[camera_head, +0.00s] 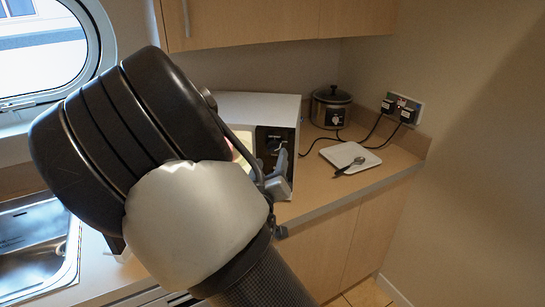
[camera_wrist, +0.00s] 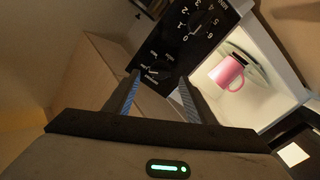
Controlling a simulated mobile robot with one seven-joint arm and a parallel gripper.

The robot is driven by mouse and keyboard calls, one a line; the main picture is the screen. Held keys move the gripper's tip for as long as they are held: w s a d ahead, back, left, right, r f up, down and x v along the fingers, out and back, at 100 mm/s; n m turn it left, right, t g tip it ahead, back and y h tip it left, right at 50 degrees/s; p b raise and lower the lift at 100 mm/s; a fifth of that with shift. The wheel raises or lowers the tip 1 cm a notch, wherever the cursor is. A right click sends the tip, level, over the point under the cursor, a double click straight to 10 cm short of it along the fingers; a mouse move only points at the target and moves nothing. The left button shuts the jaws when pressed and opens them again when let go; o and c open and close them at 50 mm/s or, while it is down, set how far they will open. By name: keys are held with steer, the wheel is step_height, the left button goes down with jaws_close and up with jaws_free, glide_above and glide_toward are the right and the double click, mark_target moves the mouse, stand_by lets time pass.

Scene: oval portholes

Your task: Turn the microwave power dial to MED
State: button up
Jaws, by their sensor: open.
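The white microwave (camera_head: 262,103) stands on the counter, and my arm hides its left part in the head view. Its black control panel (camera_wrist: 180,45) shows in the wrist view with a larger numbered dial (camera_wrist: 202,20) above and a smaller power dial (camera_wrist: 157,73) below. The small dial's labels and setting are too small to read. My gripper (camera_wrist: 159,90) is open, its two fingers pointing at the panel on either side of the small dial in the picture. Contact cannot be told. In the head view my gripper (camera_head: 278,180) is beside the panel, partly hidden.
A pink mug (camera_wrist: 226,74) stands inside the lit microwave cavity, next to the panel. A cupboard (camera_head: 280,20) hangs above.

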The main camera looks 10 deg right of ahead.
mark_target(273, 151)
steer(key=shift+x, duration=2.25)
steer(key=c, duration=1)
